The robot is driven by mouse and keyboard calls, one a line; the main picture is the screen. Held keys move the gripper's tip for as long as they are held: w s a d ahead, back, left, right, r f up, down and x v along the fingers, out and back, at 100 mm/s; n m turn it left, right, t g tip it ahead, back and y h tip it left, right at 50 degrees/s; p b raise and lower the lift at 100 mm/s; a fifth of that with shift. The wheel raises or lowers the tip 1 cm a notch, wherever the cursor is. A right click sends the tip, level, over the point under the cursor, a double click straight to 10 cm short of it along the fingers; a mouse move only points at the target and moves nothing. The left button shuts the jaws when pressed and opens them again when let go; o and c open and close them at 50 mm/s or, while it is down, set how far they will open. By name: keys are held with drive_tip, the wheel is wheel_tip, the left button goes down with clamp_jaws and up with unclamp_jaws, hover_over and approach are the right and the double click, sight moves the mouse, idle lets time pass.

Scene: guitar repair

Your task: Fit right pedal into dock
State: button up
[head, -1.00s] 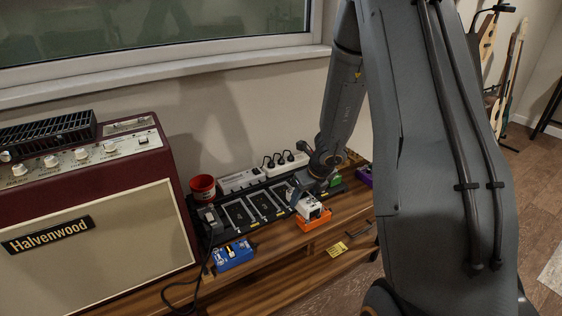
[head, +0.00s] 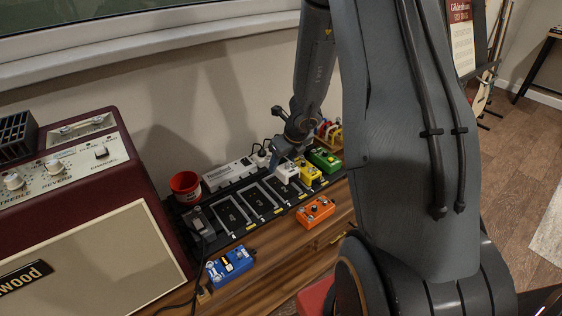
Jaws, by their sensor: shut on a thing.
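My gripper (head: 284,158) is shut on a white pedal (head: 288,173), seen from above and partly hidden by the gripper and wrist. The white pedal is at the right part of the black dock (head: 232,239), just left of a yellow pedal (head: 310,175). I cannot tell whether it is seated in a slot or held slightly above. To its left the dock has empty outlined slots (head: 260,199). An orange pedal (head: 316,212) lies on the wooden bench in front of the dock. A green pedal (head: 324,159) is right of the yellow one.
A blue pedal (head: 230,265) lies on the bench (head: 278,259) at the front left. A red cup (head: 186,186) and a white power strip (head: 228,173) stand behind the dock. A dark red amplifier (head: 85,170) closes off the left side. Small colourful items stand at the far right.

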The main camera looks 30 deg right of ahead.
drive_tip(key=shift+f+b, duration=2.7)
drive_tip(key=shift+b, duration=0.45)
drive_tip(key=shift+f+b, duration=0.6)
drive_tip(key=shift+b, duration=0.2)
drive_tip(key=o, duration=1.8)
drive_tip(key=shift+r, duration=0.1)
drive_tip(key=shift+r+p, duration=3.95)
drive_tip(key=shift+p, duration=0.95)
